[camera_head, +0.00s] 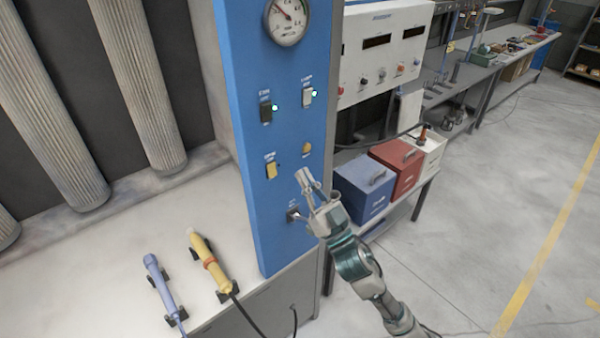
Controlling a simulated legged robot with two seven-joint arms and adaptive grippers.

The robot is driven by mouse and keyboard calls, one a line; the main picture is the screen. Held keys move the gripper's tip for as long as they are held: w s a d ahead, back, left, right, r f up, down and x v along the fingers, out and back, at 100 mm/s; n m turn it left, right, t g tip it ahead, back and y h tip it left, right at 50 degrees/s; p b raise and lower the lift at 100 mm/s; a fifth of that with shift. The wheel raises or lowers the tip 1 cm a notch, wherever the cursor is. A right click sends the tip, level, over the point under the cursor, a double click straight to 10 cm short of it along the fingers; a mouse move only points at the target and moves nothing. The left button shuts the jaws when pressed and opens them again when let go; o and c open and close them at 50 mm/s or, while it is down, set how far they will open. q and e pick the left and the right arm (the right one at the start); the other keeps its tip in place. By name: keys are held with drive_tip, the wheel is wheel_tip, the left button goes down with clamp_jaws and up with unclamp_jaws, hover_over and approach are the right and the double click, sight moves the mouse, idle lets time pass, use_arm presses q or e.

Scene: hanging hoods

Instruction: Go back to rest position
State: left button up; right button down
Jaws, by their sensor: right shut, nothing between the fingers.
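My right gripper (303,184) is shut and empty. It is raised in front of the right part of the blue control panel (290,140), with my right arm coming in from the lower right. The panel carries a round gauge (286,20), two switches with lit green lamps, a yellow switch (271,170), a round yellow button (307,148) and a dark lower switch (293,214) close to the gripper. I cannot tell whether the gripper touches the panel. My left gripper is not in view.
A blue tool (160,282) and a yellow tool (209,262) lie in holders on the pale bench (110,270). Blue (364,190), red (398,166) and white boxes stand on a shelf behind my arm. The floor at the right is open.

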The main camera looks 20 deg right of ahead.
drive_tip(key=s+d+f+m+g+h, duration=0.2)
drive_tip(key=f+g+h, duration=0.25)
drive_tip(key=f, duration=1.05)
drive_tip(key=s+d+f+m+g+h, duration=0.15)
drive_tip(key=f+g+h, duration=0.3)
drive_tip(key=f, duration=1.05)
drive_tip(key=s+a+f+n+g, duration=0.1)
drive_tip(key=s+f+g, duration=0.5)
drive_tip(key=s+f, duration=0.5)
drive_tip(key=s+a+f+n+g, duration=0.1)
drive_tip(key=s+a+f+g, duration=0.1)
drive_tip(key=s+f+g, duration=0.65)
drive_tip(key=s+f+t, duration=0.1)
drive_tip(key=s+f, duration=0.2)
drive_tip(key=f, duration=1.1)
drive_tip(key=s+f+t, duration=0.1)
drive_tip(key=s+f, duration=0.3)
drive_tip(key=f, duration=1)
drive_tip(key=s+d+f, duration=0.2)
drive_tip(key=s+f, duration=0.5)
drive_tip(key=s, duration=0.1)
drive_tip(key=s+d+f+g, duration=0.1)
drive_tip(key=s+f, duration=0.6)
drive_tip(key=s, duration=0.2)
drive_tip(key=shift+d+f, duration=0.4)
